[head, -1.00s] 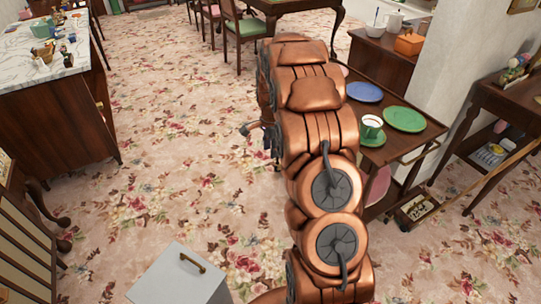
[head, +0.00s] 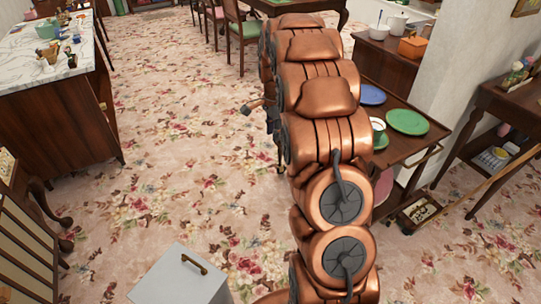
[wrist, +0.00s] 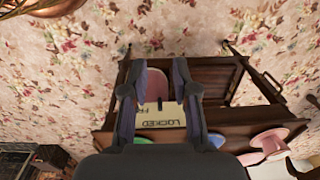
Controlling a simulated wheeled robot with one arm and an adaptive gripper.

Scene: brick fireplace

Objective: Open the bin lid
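A white box-shaped bin (head: 165,283) stands at the bottom of the head view, cut off by the lower edge. Its flat lid looks shut and carries a brass bar handle (head: 194,264). My gripper (wrist: 160,80) shows in the wrist view with its two dark fingers apart and nothing held between them. The bin is not visible in the wrist view. In the head view my arm hides most of the gripper, which is well beyond the bin, near the trolley.
A wooden trolley (head: 402,154) with plates and a cup stands right of my arm; it also shows in the wrist view (wrist: 215,75), with a pale "LOCKED" sign (wrist: 160,122). A marble-topped cabinet (head: 50,70) is at left. Patterned carpet between them is clear.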

